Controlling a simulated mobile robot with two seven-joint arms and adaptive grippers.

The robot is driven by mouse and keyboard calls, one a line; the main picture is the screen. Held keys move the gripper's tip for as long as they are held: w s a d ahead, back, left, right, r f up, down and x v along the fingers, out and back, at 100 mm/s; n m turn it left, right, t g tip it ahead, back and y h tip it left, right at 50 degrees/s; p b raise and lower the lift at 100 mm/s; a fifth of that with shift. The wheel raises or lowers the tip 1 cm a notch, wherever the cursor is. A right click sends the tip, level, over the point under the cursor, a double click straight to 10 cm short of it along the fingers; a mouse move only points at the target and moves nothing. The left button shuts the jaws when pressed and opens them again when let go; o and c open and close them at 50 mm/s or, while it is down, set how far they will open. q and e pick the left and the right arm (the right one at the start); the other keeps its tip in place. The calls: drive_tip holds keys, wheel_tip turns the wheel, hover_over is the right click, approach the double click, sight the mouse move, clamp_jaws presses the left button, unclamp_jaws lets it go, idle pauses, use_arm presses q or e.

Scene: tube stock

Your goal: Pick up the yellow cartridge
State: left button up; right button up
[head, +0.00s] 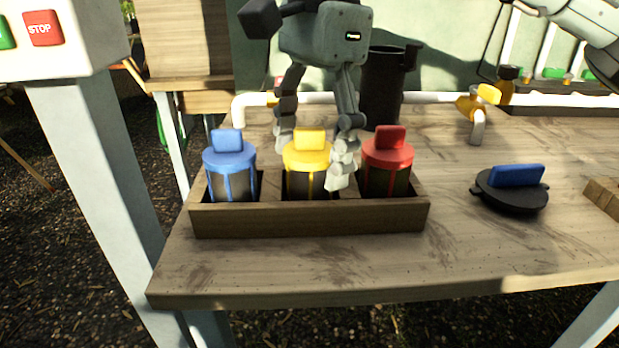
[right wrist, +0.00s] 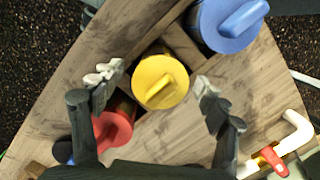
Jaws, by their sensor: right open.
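The yellow cartridge (head: 307,157) stands upright in the middle compartment of a wooden tray (head: 310,219), between a blue cartridge (head: 230,160) and a red cartridge (head: 387,157). My right gripper (head: 312,152) is over it, open and empty, pointing down with one finger on each side. In the right wrist view the yellow cartridge (right wrist: 161,82) lies between the spread fingertips (right wrist: 158,88), with a gap to the right finger. The left finger is near the red cartridge (right wrist: 113,128). My left gripper does not show.
A dark cylindrical housing (head: 383,85) stands behind the tray by a white pipe with a yellow valve (head: 472,105). A black lid with a blue handle (head: 512,190) lies to the right. The table front (head: 400,268) is clear.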

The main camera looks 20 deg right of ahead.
sight(306, 130)
drive_tip(key=shift+f, duration=0.1)
drive_tip(key=shift+c, duration=0.3)
drive_tip(key=c, duration=1.2)
drive_tip(key=shift+r, duration=0.5)
drive_tip(key=r, duration=0.3)
drive_tip(key=shift+s+a+r, duration=0.15)
drive_tip(key=shift+a+r, duration=0.05)
drive_tip(key=shift+r, duration=0.1)
use_arm(q)
drive_tip(key=shift+s+r, duration=0.1)
drive_tip(key=shift+r, duration=0.35)
use_arm(e)
drive_tip(key=s+a+r, duration=0.6)
drive_tip(key=s+a, duration=0.1)
drive_tip(key=s, duration=0.2)
drive_tip(key=shift+r, duration=0.25)
drive_tip(key=shift+w, duration=0.1)
